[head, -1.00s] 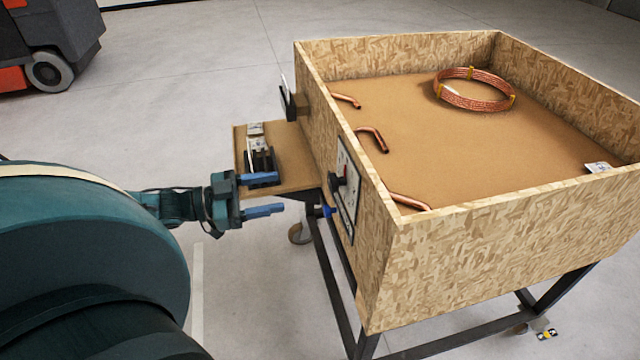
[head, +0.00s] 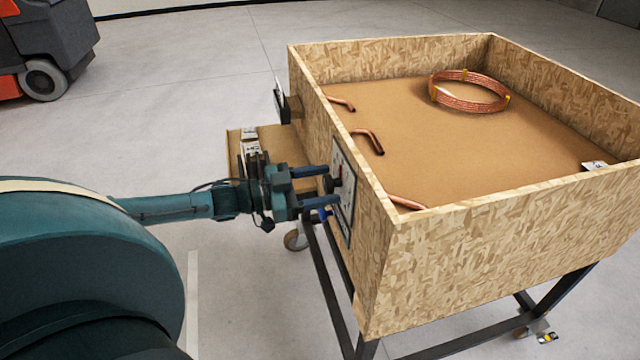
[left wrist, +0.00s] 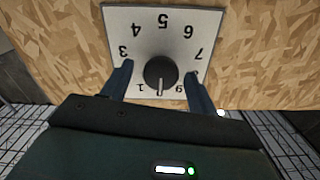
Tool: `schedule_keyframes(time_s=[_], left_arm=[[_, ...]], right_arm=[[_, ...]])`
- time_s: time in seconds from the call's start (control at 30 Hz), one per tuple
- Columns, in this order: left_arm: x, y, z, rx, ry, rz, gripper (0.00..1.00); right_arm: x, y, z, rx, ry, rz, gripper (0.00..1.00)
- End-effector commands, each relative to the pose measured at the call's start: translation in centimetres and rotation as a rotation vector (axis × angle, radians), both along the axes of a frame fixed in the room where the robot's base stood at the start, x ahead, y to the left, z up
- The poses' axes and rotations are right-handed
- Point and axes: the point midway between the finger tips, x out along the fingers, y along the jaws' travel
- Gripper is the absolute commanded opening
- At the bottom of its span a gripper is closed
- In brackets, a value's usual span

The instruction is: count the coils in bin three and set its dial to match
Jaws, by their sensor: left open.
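The OSB-walled bin (head: 440,260) stands on a dark wheeled frame. Inside lies one copper coil (head: 470,105) with yellow ties, near the back. A white dial plate (head: 347,215) with a black knob (head: 328,184) is on the bin's left wall. In the left wrist view the knob (left wrist: 160,71) sits amid upside-down numbers, its pale mark towards the picture's bottom. My left gripper (head: 331,186) is open, its blue fingers (left wrist: 160,75) on either side of the knob; I cannot tell whether they touch it. My right gripper is out of view.
Bent copper tube pieces (head: 370,141) lie along the bin's left inside wall, and a small white card (head: 594,167) is at its right. A brown side shelf (head: 290,140) holds dark items. An orange and grey vehicle (head: 45,45) is far left.

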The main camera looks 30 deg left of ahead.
Motion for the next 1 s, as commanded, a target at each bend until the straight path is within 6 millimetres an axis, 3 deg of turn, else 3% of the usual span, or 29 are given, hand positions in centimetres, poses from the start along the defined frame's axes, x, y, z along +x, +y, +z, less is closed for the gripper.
schedule_keyframes(time_s=[0.23, 0.77, 1.0], left_arm=[[0.03, -0.01, -0.01, 0.0, 0.0, 0.0, 0.58], [0.0, 0.0, 0.0, 0.0, 0.0, 0.0, 0.15], [-0.01, -0.01, 0.02, 0.016, -0.015, 0.0, 0.15]], right_arm=[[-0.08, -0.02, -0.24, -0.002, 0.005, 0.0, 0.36], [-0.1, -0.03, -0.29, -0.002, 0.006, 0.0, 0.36], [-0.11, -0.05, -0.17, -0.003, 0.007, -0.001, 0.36]])
